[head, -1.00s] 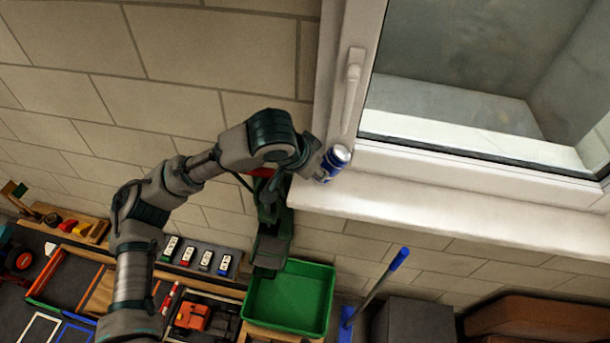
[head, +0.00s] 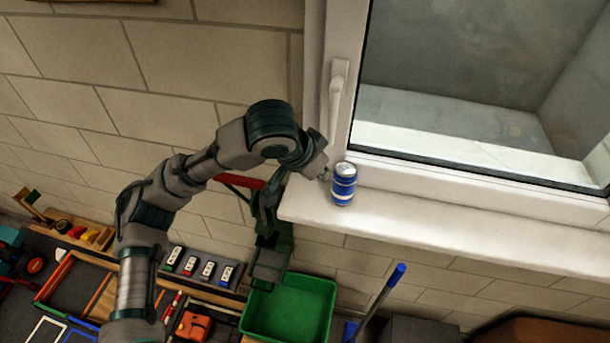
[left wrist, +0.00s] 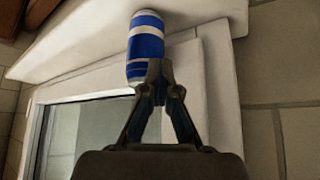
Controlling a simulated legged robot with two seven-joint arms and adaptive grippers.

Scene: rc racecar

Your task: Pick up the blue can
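The blue can (head: 343,184) stands upright on the white window sill near its left end. It has a silver top and light bands. My left gripper (head: 323,172) is just left of the can, near its upper part. In the left wrist view, the can (left wrist: 147,42) appears upside down beyond the fingertips, and the left gripper (left wrist: 160,72) has its fingers drawn together, with the can not between them. The fingertips overlap one end of the can in this view; I cannot tell whether they touch it. My right gripper is not in view.
The sill (head: 430,210) is clear to the right of the can. A window handle (head: 336,95) and frame rise behind. Below are a green bin (head: 290,308), a blue-handled tool (head: 385,290) and a cluttered workbench. A dark green device (head: 270,235) is beneath my forearm.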

